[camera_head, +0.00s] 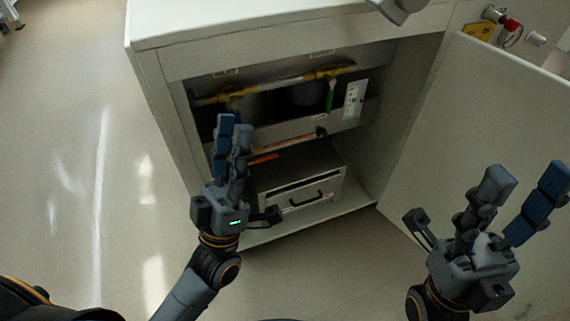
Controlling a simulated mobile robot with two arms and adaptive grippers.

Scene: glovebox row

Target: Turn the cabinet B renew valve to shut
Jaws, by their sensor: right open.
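The open cabinet (163,95) holds a yellow pipe run (285,82) across its upper part. A green lever handle (330,95) hangs down from the pipe's right part. An orange-red handle (264,158) shows lower down, just right of my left fingers. The labels are too small to read, so I cannot tell which handle is the renew valve. My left gripper (245,172) is open and empty in front of the cabinet's left side, its fingers hiding part of the interior. My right gripper (468,203) is open and empty in front of the cabinet door, apart from the handles.
The cabinet door (465,125) stands swung open to the right. A grey box with a black handle (305,195) sits on the cabinet floor. A small panel (354,99) is at the right inside. A red knob (511,25) is at upper right. The floor (75,150) at left is clear.

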